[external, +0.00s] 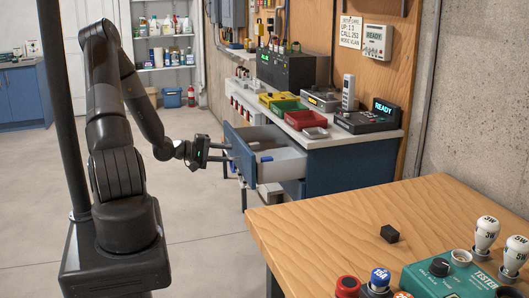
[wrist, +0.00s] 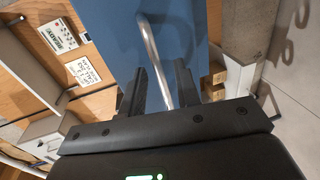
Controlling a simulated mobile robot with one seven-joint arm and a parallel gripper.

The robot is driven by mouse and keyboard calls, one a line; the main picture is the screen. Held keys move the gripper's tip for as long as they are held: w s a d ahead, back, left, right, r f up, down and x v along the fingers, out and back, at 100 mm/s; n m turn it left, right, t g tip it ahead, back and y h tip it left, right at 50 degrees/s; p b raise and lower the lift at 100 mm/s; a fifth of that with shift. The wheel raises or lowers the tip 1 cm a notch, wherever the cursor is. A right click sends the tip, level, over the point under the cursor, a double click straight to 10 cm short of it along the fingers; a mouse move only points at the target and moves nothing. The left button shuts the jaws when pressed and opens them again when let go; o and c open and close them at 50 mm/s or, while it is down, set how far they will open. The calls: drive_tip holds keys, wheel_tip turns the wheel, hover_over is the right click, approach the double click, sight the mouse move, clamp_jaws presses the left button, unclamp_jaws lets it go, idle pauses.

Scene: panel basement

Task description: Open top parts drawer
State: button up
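The top parts drawer has a blue front (external: 239,155) and a pale inside, and stands pulled well out of the blue workbench cabinet (external: 345,167) in the external view. A small blue item lies inside it. In the wrist view the blue drawer front (wrist: 185,30) fills the top middle, with its silvery bar handle (wrist: 152,52). My gripper (external: 226,150) is at the outer side of the drawer front. In the wrist view my gripper's fingers (wrist: 162,85) are apart, one on each side of the handle, with gaps visible; contact is not clear.
Red (external: 305,119), green and yellow bins and electronic devices stand on the bench top. A wooden table (external: 340,225) with a black block (external: 390,233) and a tester is at front right. The floor (external: 210,235) is clear around my base.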

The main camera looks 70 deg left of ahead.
drive_tip(key=shift+c, duration=0.3)
clamp_jaws()
drive_tip(key=f+v, duration=0.1)
drive_tip(key=v, duration=0.7)
drive_tip(key=shift+s+f, duration=0.35)
drive_tip(key=shift+s, duration=0.2)
drive_tip(key=shift+o, duration=0.3)
unclamp_jaws()
